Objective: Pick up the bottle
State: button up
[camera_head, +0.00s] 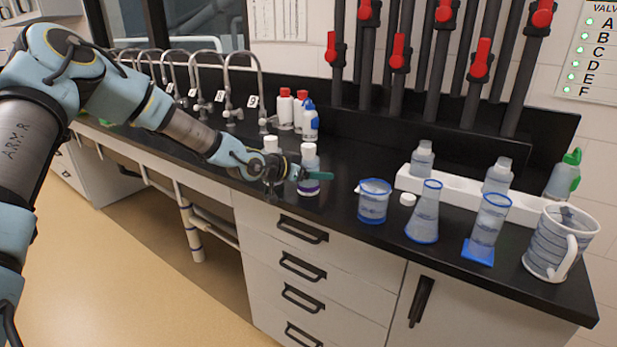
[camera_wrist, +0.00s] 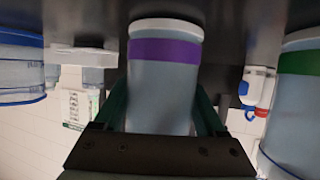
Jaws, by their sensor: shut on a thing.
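A grey bottle with a white cap and a purple band near its base (camera_head: 309,161) stands upright at the counter's front edge, left of the blue-rimmed beaker. My gripper (camera_head: 297,174) is shut around its middle, with one dark green finger showing on its right side. In the wrist view, which looks upside down, the bottle (camera_wrist: 162,85) fills the middle between both fingers (camera_wrist: 162,112). I cannot tell whether its base touches the counter. A second bottle with a white cap (camera_head: 271,144) stands just left, partly hidden by my gripper; its green band shows in the wrist view (camera_wrist: 300,62).
Red-capped and blue-capped bottles (camera_head: 285,110) stand behind, near the row of taps (camera_head: 231,105). To the right are a beaker (camera_head: 373,203), a flask (camera_head: 424,215), a cylinder (camera_head: 488,222) and a jug (camera_head: 548,250). Some dark counter (camera_head: 335,185) is bare between bottle and beaker.

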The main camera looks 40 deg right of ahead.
grip_shut()
dwell(0.3)
jog(key=shift+r, duration=0.2)
notch_tip(320, 180, up, 10)
jog(key=shift+f+b, duration=0.2)
jog(key=shift+b, duration=0.9)
